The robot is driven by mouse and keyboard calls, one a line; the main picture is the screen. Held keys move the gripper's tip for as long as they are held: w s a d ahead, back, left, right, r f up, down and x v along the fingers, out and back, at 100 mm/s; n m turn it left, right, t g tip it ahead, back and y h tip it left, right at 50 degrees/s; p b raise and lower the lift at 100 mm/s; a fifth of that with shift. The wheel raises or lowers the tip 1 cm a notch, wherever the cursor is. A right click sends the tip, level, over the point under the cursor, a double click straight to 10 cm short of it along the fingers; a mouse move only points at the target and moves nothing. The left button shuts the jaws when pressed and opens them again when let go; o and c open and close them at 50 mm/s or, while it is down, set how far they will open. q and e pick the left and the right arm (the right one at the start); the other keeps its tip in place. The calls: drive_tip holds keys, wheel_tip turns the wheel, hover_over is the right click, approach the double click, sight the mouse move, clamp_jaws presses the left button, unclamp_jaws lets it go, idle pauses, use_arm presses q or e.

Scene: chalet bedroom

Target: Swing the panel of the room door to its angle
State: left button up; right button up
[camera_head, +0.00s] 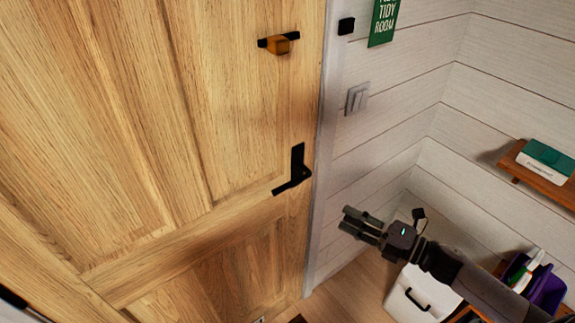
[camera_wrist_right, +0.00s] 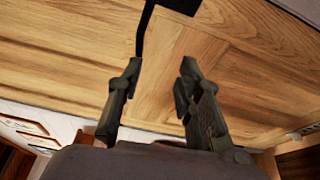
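The room door panel (camera_head: 150,130) is light wood and fills the left of the head view. Its right edge lies along the pale door frame (camera_head: 325,140); I see no clear gap there. A black lever handle (camera_head: 294,172) sits near that edge. My right gripper (camera_head: 350,222) is right of and below the handle, apart from it. In the right wrist view its two fingers (camera_wrist_right: 160,78) stand apart with nothing between them. The door panel (camera_wrist_right: 225,50) shows beyond, with the black handle (camera_wrist_right: 147,35) above the left finger. My left gripper does not show.
A black latch with an orange-brown block (camera_head: 280,43) is higher on the door. A light switch (camera_head: 356,98) and green sign (camera_head: 383,20) are on the white wall. A shelf (camera_head: 540,178) and white box (camera_head: 420,297) are at the right. Some wooden floor (camera_head: 350,290) is bare.

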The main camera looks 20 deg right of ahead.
wheel_tip(320, 180, up, 3)
drive_tip(key=a+n+y, duration=0.1)
drive_tip(key=a+n, duration=0.1)
drive_tip(key=p, duration=0.5)
approach(285, 185)
drive_tip(key=shift+g, duration=0.3)
drive_tip(key=x, duration=0.9)
drive_tip(key=shift+w+f, duration=0.1)
drive_tip(key=shift+f, duration=0.05)
drive_tip(key=shift+w+a+f, duration=0.1)
drive_tip(key=shift+w+a, duration=0.2)
drive_tip(key=shift+w, duration=0.05)
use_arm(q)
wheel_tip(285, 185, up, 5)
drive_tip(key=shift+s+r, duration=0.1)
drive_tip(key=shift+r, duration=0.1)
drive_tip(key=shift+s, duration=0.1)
use_arm(e)
drive_tip(key=shift+c, duration=0.4)
clamp_jaws()
